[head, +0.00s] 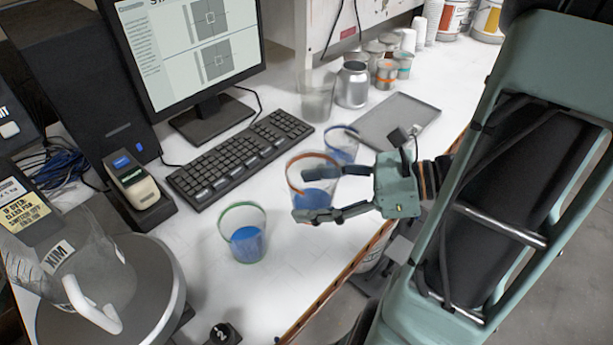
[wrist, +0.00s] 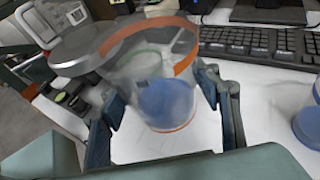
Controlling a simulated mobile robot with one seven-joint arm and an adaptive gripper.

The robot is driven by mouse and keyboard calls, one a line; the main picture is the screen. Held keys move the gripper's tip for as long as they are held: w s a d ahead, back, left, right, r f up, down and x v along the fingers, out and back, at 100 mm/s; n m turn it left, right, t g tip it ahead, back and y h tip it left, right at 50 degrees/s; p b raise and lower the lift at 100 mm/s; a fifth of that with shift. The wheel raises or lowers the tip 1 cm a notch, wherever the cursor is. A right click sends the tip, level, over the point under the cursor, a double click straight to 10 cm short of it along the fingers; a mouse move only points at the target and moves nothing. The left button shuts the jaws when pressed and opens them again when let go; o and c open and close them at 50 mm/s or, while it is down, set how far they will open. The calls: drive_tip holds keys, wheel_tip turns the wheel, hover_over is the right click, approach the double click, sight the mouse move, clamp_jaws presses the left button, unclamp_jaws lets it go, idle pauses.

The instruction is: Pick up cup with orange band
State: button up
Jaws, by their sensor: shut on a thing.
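The cup with the orange band (head: 314,186) is clear, with an orange rim and blue contents low inside. My gripper (head: 320,193) is shut on it, one finger on each side, in the head view. In the wrist view the cup (wrist: 150,75) stands between the two fingers (wrist: 170,110), its orange rim towards the camera and a little tilted in the picture. Whether its base touches the table cannot be told. A cup with a green band (head: 246,240) stands to the left and nearer. A cup with a blue band (head: 342,145) stands just behind, and its blue part shows at the wrist view's right edge (wrist: 309,124).
A keyboard (head: 240,158) lies behind left, below a monitor (head: 190,50). A grey tray (head: 398,122), a silver can (head: 352,85) and a clear container (head: 316,98) are at the back. A round machine with a clear jug (head: 75,260) stands front left. The white table is clear around the green-banded cup.

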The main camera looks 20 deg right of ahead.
sight(327, 204)
drive_tip(key=s+r, duration=0.1)
drive_tip(key=s+r+p, duration=0.1)
drive_tip(key=s, duration=0.1)
drive_tip(key=shift+s+p, duration=0.1)
drive_tip(key=shift+p, duration=0.2)
drive_tip(key=shift+s+f+b, duration=0.15)
drive_tip(key=shift+f+b, duration=0.2)
drive_tip(key=shift+b, duration=0.3)
drive_tip(key=shift+s+r+b, duration=0.5)
drive_tip(key=shift+s+b, duration=0.3)
drive_tip(key=shift+b, duration=0.2)
